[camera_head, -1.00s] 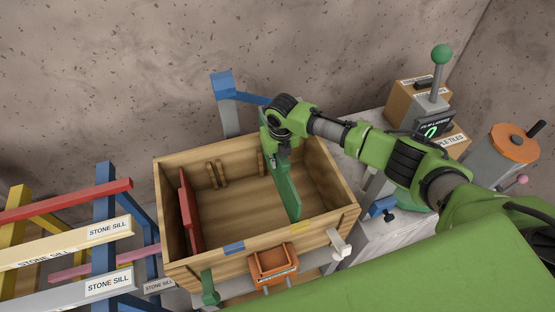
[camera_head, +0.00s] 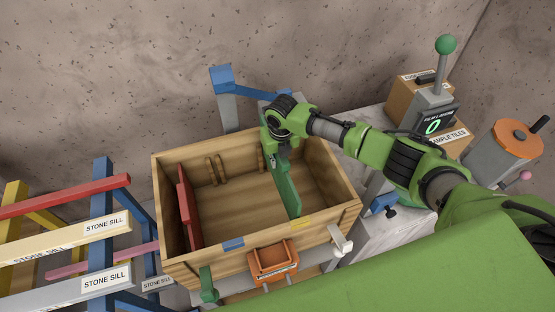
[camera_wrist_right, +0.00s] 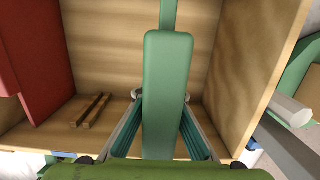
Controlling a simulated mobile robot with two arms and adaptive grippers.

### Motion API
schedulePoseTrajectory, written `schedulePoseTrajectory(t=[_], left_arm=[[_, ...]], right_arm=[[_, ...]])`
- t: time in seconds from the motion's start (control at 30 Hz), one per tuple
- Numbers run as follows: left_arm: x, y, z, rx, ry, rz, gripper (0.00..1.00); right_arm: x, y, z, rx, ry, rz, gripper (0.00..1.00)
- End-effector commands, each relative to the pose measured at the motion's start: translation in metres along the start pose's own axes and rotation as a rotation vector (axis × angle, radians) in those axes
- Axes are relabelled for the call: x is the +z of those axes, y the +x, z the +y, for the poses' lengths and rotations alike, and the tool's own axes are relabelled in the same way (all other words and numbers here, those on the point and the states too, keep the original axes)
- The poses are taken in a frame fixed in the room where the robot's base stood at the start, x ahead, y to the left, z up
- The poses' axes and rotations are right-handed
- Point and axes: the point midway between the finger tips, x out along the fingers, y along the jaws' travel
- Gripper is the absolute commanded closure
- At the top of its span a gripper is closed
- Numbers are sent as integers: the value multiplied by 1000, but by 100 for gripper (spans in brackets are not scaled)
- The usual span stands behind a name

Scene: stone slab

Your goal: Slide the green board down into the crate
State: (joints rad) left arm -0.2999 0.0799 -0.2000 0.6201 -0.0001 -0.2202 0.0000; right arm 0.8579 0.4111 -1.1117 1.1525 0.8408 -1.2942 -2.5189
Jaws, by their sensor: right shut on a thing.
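The wooden crate (camera_head: 340,172) stands open in the middle of the head view. The green board (camera_head: 289,195) is upright inside its right part, running from the back wall towards the front wall near a yellow mark (camera_head: 301,222). My right gripper (camera_head: 274,158) is at the board's back end, by the crate's back wall. In the right wrist view my right gripper (camera_wrist_right: 161,98) has one finger on each side of the green board (camera_wrist_right: 167,70). How far the board's lower edge sits from the crate floor is hidden. My left gripper is not in view.
A red board (camera_head: 188,208) stands in the crate's left part. Slot rails (camera_head: 216,170) sit on the back wall, and a blue mark (camera_head: 233,244) is on the front rim.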

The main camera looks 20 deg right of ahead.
Motion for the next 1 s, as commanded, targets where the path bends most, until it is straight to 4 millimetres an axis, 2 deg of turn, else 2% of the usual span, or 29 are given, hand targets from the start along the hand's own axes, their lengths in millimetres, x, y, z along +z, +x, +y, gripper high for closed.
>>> schedulePoseTrajectory(t=[0.5,1.0], left_arm=[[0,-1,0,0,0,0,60],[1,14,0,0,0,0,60]], right_arm=[[1,0,1,1,0,-2,100],[-2,18,1,1,0,-2,100]])
